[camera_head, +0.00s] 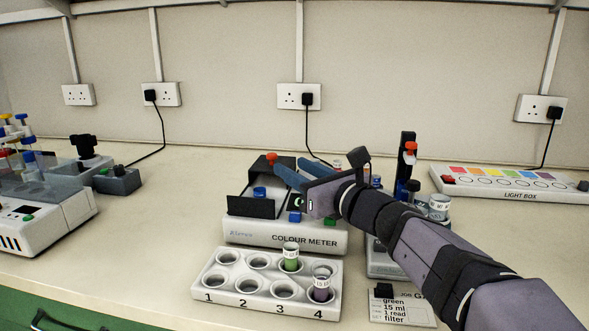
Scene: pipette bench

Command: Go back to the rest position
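My gripper (288,162) is above the right part of the colour meter (285,235), with its blue fingers pointing to the back left. The fingers are spread apart and nothing shows between them. A red knob shows close to the left fingertip in the picture; I cannot tell whether they touch. My arm reaches in from the lower right and hides part of the meter and what stands behind it.
A white numbered rack (213,283) in front holds a green vial (291,262) and a purple vial (321,287). A light box (515,185) is at the right, grey-white equipment (45,222) at the left. A card (403,310) lies at the front. Bare bench lies left of the meter.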

